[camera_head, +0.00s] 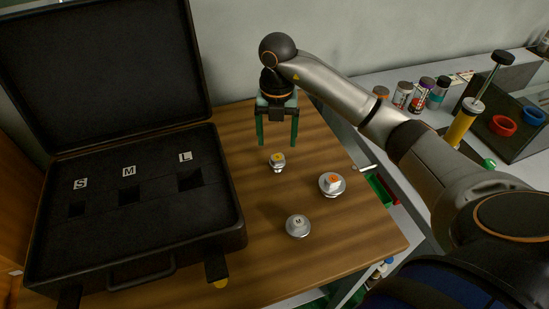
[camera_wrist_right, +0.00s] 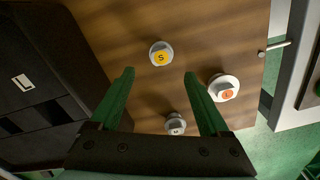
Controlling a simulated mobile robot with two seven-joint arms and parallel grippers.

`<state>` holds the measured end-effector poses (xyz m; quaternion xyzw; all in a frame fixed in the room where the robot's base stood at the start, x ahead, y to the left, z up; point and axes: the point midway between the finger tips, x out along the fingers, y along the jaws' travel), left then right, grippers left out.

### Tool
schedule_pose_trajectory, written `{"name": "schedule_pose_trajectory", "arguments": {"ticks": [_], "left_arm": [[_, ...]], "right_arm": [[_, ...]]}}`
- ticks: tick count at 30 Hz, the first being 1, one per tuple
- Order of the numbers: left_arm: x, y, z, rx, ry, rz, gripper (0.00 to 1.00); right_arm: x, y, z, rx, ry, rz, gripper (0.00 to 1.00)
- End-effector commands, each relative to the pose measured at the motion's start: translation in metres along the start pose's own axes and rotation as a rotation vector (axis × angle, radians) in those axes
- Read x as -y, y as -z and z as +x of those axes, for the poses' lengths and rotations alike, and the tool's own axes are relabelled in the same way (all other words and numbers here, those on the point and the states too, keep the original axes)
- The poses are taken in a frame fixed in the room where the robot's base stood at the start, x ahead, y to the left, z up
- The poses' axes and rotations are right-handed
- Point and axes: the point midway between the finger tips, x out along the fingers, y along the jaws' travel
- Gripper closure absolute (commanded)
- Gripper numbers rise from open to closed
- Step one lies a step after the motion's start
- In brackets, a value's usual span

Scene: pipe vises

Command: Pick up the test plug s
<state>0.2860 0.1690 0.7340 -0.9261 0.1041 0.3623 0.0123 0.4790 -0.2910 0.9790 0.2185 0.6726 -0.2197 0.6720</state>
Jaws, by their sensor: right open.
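The test plug S (camera_head: 277,162) is a small silver plug with a yellow top, standing upright on the wooden table. In the right wrist view, test plug S (camera_wrist_right: 161,55) lies just beyond the gap between the fingertips. My right gripper (camera_head: 277,144) points down with its green fingers spread, above and a little behind the plug. It also shows open and empty in the right wrist view (camera_wrist_right: 159,73). My left gripper is in neither view.
A plug with an orange top (camera_head: 332,184) and the plug marked M (camera_head: 298,226) stand nearby on the table (camera_head: 345,235). An open black case (camera_head: 130,240) with slots marked S, M and L lies at left. A bench with bottles (camera_head: 402,95) is at right.

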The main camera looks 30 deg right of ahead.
Motion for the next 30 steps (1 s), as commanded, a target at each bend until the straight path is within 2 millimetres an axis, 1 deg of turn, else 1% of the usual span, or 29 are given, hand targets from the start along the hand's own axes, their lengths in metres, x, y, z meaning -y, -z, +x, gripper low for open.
{"name": "schedule_pose_trajectory", "arguments": {"ticks": [1, 3, 6, 11, 19, 23, 29, 30], "left_arm": [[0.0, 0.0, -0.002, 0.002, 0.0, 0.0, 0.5], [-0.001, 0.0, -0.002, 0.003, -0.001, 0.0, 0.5], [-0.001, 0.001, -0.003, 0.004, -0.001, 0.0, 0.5], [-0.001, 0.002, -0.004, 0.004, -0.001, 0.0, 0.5], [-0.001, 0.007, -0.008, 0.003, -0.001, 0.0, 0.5], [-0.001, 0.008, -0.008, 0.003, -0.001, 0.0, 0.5], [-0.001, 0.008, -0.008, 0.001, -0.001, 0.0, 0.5], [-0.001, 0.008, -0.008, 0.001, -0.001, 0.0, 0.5]], "right_arm": [[0.001, 0.001, 0.01, -0.004, 0.002, 0.0, 0.2], [0.0, 0.001, 0.022, -0.003, 0.001, 0.0, 0.2], [0.0, 0.0, 0.034, -0.001, -0.001, -0.001, 0.2], [0.0, -0.001, 0.044, -0.001, -0.001, -0.001, 0.2], [0.002, -0.004, 0.082, -0.002, -0.001, -0.002, 0.2], [0.002, -0.005, 0.091, 0.0, -0.001, -0.001, 0.2], [0.002, -0.005, 0.092, 0.002, -0.002, -0.002, 0.2], [0.002, -0.005, 0.091, 0.002, -0.002, -0.002, 0.23]]}}
